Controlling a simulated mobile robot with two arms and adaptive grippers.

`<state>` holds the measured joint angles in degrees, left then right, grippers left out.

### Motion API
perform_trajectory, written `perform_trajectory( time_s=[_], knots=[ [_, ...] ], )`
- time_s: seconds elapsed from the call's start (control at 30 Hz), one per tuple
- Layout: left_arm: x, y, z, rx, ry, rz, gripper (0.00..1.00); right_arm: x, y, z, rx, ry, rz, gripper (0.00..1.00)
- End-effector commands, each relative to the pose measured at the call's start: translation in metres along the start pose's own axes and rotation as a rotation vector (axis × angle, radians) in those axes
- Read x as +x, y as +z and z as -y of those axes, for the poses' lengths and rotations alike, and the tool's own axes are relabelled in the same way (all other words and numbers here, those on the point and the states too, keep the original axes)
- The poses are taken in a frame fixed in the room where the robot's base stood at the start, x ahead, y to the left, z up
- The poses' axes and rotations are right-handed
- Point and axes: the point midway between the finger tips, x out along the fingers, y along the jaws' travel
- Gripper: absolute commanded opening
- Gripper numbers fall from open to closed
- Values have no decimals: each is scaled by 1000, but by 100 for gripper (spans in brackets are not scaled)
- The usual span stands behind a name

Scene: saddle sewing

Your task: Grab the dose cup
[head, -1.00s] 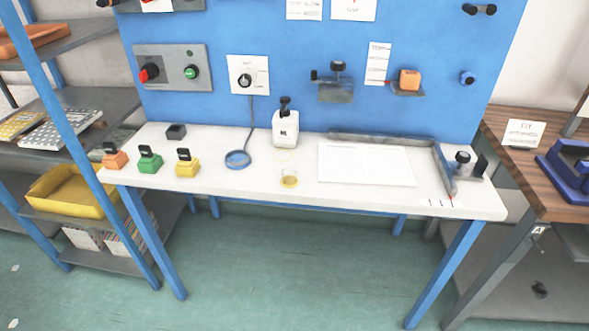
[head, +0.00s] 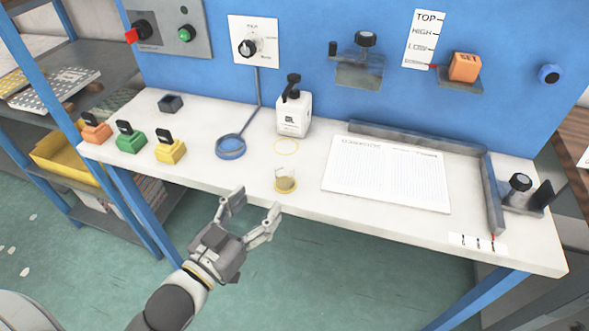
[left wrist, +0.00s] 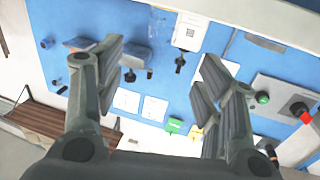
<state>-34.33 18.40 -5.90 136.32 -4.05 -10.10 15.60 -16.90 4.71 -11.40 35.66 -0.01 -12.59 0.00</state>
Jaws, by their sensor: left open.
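The dose cup (head: 285,182) is a small clear cup with a yellowish base. It stands upright near the front edge of the white table in the head view, in front of the white pump bottle (head: 294,110). My left gripper (head: 257,201) is open and empty, just in front of the table edge, left of and nearer than the cup, apart from it. In the left wrist view its spread fingers (left wrist: 163,55) frame the pump bottle (left wrist: 188,32), seen upside down. A faint clear shape beside the bottle there may be the cup. My right gripper is out of view.
A printed sheet (head: 386,175) lies right of the cup.

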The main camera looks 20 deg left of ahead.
Motion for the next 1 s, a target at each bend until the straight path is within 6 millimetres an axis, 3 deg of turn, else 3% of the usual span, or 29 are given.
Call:
perform_trajectory(
  time_s=[0.4,0.67,1.0],
  knots=[
    [46,-6,0,0,2,-12,63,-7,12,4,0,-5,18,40],
    [61,-5,0,0,2,-9,63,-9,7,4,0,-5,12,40],
    [103,-2,2,0,2,-10,63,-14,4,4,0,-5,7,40]
  ],
)
